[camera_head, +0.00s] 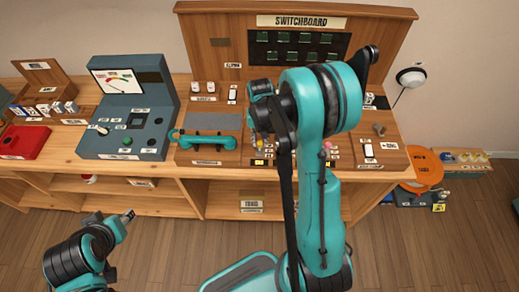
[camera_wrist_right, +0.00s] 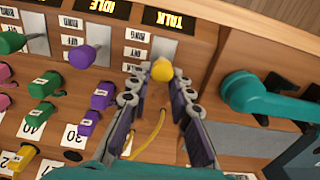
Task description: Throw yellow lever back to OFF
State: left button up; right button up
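The yellow lever (camera_wrist_right: 162,70) shows its round knob in the right wrist view, between the tips of my right gripper (camera_wrist_right: 155,88). The fingers are apart with space on both sides of the knob. The knob also shows in the head view (camera_head: 259,144), below my right wrist. Small labels (camera_wrist_right: 136,52) sit beside the lever; its shaft and slot are mostly hidden. The display (camera_wrist_right: 170,20) by it reads TALK. My left gripper (camera_head: 127,216) is low at the left, in front of the desk, its fingers too small to judge.
Purple lever (camera_wrist_right: 82,57) and green lever (camera_wrist_right: 10,42) stand beside the yellow one. Colored plugs (camera_wrist_right: 88,122) and a yellow cord (camera_wrist_right: 150,138) lie close to the gripper. A teal handset (camera_head: 207,140) rests beside the lever. The switchboard panel (camera_head: 300,48) rises behind.

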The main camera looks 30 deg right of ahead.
jog(key=shift+o, duration=1.4)
jog(key=shift+r+p, duration=2.15)
jog(key=shift+r, duration=0.9)
